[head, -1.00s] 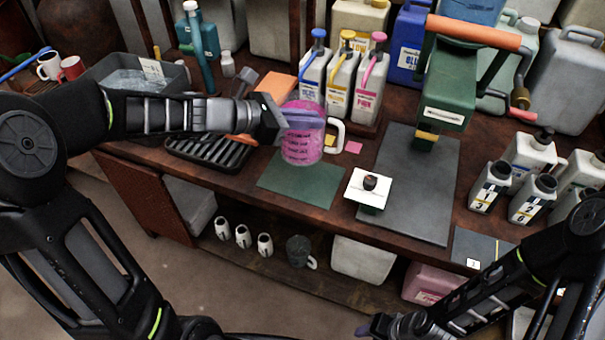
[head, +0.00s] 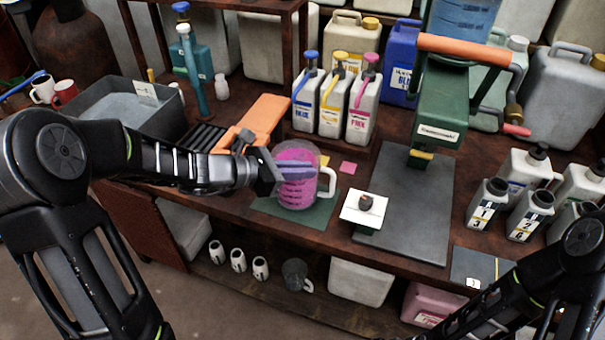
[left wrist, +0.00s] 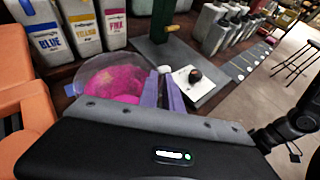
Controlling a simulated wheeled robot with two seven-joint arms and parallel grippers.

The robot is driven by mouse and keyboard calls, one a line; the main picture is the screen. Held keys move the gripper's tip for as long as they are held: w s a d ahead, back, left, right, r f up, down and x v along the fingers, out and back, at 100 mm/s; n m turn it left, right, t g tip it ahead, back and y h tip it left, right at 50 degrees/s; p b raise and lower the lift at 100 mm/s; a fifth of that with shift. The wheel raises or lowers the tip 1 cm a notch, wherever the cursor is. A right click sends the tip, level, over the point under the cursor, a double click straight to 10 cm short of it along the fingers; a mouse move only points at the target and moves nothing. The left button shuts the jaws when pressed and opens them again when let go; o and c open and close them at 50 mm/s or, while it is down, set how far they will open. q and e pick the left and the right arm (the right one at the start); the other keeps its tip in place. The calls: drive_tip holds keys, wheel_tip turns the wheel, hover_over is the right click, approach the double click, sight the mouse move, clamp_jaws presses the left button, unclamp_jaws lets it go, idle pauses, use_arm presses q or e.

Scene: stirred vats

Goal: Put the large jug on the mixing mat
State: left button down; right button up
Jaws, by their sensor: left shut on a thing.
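The large jug (head: 297,197) is clear, holds pink stuff and has a white handle on its right side. It stands upright over the green mat (head: 322,217), its base within the mat's outline; I cannot tell whether it touches. My left gripper (head: 297,172) is shut on the jug, with its purple-grey fingers across the upper part. In the left wrist view the jug (left wrist: 118,82) shows beside the fingers (left wrist: 163,92). My right gripper is out of view; only its forearm shows at lower right.
A white square plate with a dark knob (head: 364,210) stands right of the mat. A larger dark grey mat (head: 420,210) lies under the green press (head: 436,120). Blue, yellow and pink bottles (head: 360,108) stand behind. An orange tool (head: 256,120) lies left. A pink note (head: 348,167) lies nearby.

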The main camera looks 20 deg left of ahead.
use_arm(q)
drive_tip(key=shift+f, duration=0.55)
drive_tip(key=c, duration=1.5)
unclamp_jaws()
drive_tip(key=shift+f, duration=0.15)
drive_tip(key=shift+r, duration=0.2)
drive_tip(key=v, duration=1.2)
drive_tip(key=shift+p, duration=0.3)
